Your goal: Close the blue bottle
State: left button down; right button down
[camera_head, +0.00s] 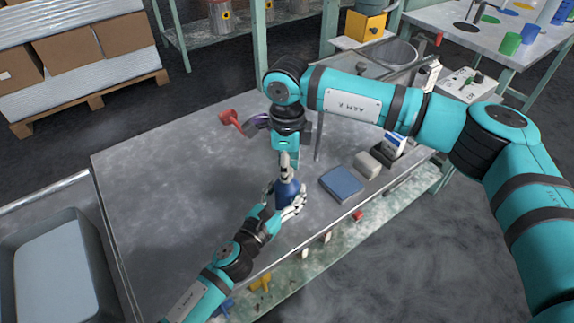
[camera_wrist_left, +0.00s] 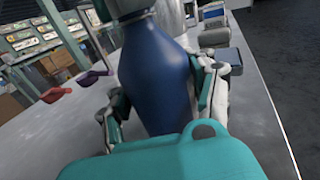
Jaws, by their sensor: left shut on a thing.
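The blue bottle (camera_head: 288,190) stands on the grey table near its front edge. My left gripper (camera_head: 291,201) is shut on the bottle's body from the front left. In the left wrist view the bottle (camera_wrist_left: 157,85) is upright between the two fingers, and its top is out of that view. My right gripper (camera_head: 286,165) points down directly above the bottle, close to its neck. The bottle's mouth and any cap there are hidden by the right gripper. I cannot tell whether the right fingers are open or shut.
A red scoop-like object (camera_head: 232,119) and a purple one (camera_head: 258,122) lie behind the bottle. A flat blue box (camera_head: 341,184) and a pale block (camera_head: 368,165) lie to the right. The table's left half (camera_head: 170,185) is clear.

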jog(key=c, duration=1)
grip_release()
jog(key=shift+o, duration=0.2)
notch_tip(320, 180, up, 12)
pick_arm(q)
jog(key=shift+c, duration=1.5)
grip_release()
